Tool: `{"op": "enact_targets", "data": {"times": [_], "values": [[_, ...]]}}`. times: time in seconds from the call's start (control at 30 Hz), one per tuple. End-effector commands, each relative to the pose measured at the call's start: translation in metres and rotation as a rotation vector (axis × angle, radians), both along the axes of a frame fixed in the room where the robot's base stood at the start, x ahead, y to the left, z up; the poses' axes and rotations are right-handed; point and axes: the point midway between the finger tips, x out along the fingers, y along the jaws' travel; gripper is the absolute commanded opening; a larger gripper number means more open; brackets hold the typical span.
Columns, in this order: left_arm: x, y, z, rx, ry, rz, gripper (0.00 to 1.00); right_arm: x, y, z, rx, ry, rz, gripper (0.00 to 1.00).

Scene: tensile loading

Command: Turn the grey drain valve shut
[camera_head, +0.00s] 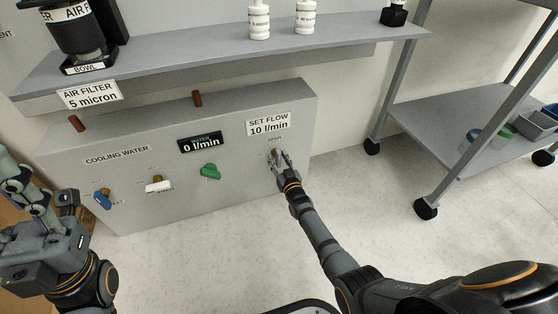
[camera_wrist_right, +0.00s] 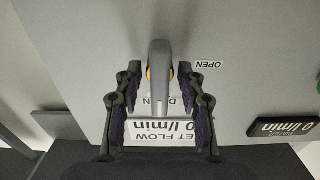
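The grey drain valve handle (camera_wrist_right: 158,80) runs lengthwise in the right wrist view, with a yellow-brass part showing behind it. An OPEN label (camera_wrist_right: 209,64) is on the panel to its right. My right gripper (camera_wrist_right: 160,98) is open, with one finger on each side of the handle and a visible gap to both. In the head view my right gripper (camera_head: 280,160) is at the panel below the DRAIN label and hides most of the valve. My left gripper (camera_head: 52,195) is open and empty at the left, away from the panel.
The grey panel (camera_head: 225,125) also bears a blue handle (camera_head: 102,200), a white handle (camera_head: 158,185), a green knob (camera_head: 210,171) and a display (camera_head: 200,142) reading 0 l/min. A shelf (camera_head: 200,52) overhangs it. A wheeled cart (camera_head: 465,150) stands at right; floor between is clear.

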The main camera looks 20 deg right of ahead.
Motion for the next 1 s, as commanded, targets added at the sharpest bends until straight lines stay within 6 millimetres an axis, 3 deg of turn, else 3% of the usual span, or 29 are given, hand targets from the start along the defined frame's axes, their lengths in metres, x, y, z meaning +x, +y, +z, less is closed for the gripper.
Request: {"op": "enact_targets", "data": {"times": [0.17,0.4,0.6,0.73,1.0], "values": [[0.000,0.000,0.000,-0.001,0.000,0.000,0.40,-0.015,0.000,-0.002,0.000,0.001,0.000,0.40],[0.000,0.000,0.000,0.000,0.001,0.000,0.40,-0.073,-0.002,-0.001,0.000,0.003,0.000,0.40],[0.000,0.000,0.000,0.001,0.001,0.000,0.40,-0.109,-0.004,-0.001,0.000,0.002,0.000,0.40],[0.000,0.000,0.000,0.001,0.001,0.000,0.40,-0.119,-0.004,0.000,0.000,0.001,0.000,0.40],[0.000,0.000,0.000,0.001,0.001,0.000,0.40,-0.120,-0.004,0.000,0.000,0.000,0.000,0.40]]}}
